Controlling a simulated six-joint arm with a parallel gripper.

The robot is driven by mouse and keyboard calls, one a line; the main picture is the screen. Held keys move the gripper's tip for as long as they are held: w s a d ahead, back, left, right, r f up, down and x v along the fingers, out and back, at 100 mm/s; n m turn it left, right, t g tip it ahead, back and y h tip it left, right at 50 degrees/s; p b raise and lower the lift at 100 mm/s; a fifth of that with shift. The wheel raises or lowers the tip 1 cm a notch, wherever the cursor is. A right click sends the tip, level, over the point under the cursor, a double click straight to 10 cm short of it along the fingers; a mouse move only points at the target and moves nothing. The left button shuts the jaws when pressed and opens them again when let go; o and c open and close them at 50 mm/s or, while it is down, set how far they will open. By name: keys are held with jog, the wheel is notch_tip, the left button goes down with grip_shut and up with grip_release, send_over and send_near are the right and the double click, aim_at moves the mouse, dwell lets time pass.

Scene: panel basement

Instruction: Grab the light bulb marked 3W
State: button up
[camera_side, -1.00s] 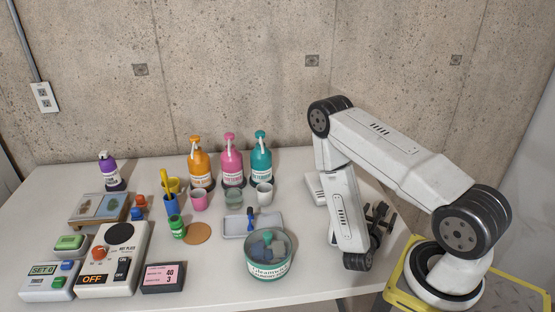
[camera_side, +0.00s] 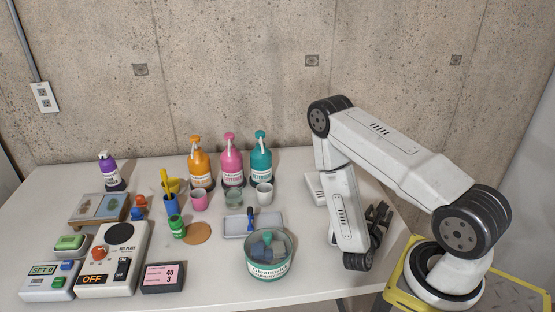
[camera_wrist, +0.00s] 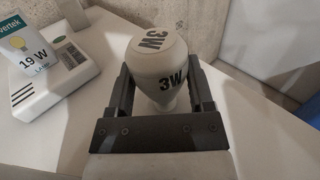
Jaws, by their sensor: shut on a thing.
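The light bulb marked 3W (camera_wrist: 158,62) is pale and sits between the two dark fingers of my gripper (camera_wrist: 162,95) in the wrist view. Two black "3W" marks show on it, one on its top and one on its side. The fingers are shut on its narrower lower part. In the side view my gripper (camera_side: 378,222) is at the right end of the table, beside my base, and the bulb is hidden there.
A white device with a card reading "19 W" (camera_wrist: 33,57) stands left of the bulb in the wrist view. Pump bottles (camera_side: 232,165), cups, a round tin (camera_side: 269,262) and a grey tray (camera_side: 238,228) stand mid-table. A hot plate (camera_side: 113,262) is at the left.

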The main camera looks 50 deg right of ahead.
jog(key=shift+r, duration=0.15)
jog(key=shift+r, duration=4.8)
jog(key=shift+w+r, duration=0.1)
jog(key=shift+w, duration=0.05)
